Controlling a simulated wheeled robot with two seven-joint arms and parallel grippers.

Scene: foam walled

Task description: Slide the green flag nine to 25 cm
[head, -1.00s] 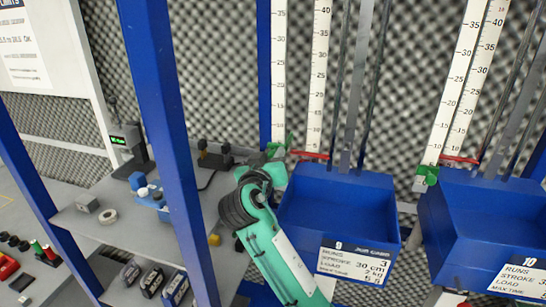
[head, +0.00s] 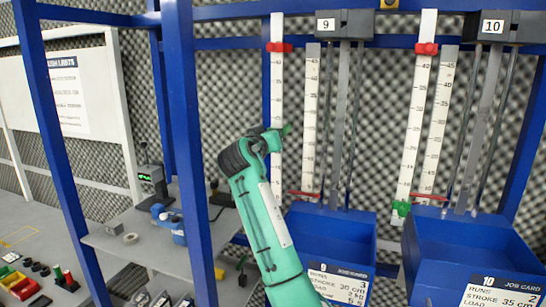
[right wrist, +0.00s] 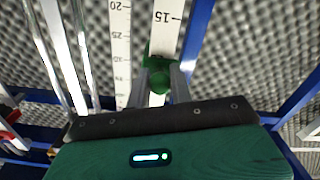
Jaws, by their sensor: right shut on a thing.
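The green flag of station nine (head: 287,129) is on the left white scale (head: 278,80) of that station, well above the scale's lower end. My right gripper (head: 276,136) is at the flag, its arm rising from the bottom of the head view. In the right wrist view the fingers (right wrist: 163,82) are closed around the green flag (right wrist: 160,70), close to the 15 mark. The exact reading under the flag is hidden. A red flag (head: 279,47) sits higher on the same scale. My left gripper is out of view.
Station nine's blue bin (head: 325,232) is below the scales. Station ten's bin (head: 470,250), with its green flag (head: 401,208), is to the right. A blue post (head: 187,130) and a grey shelf (head: 120,240) with small devices are to the left.

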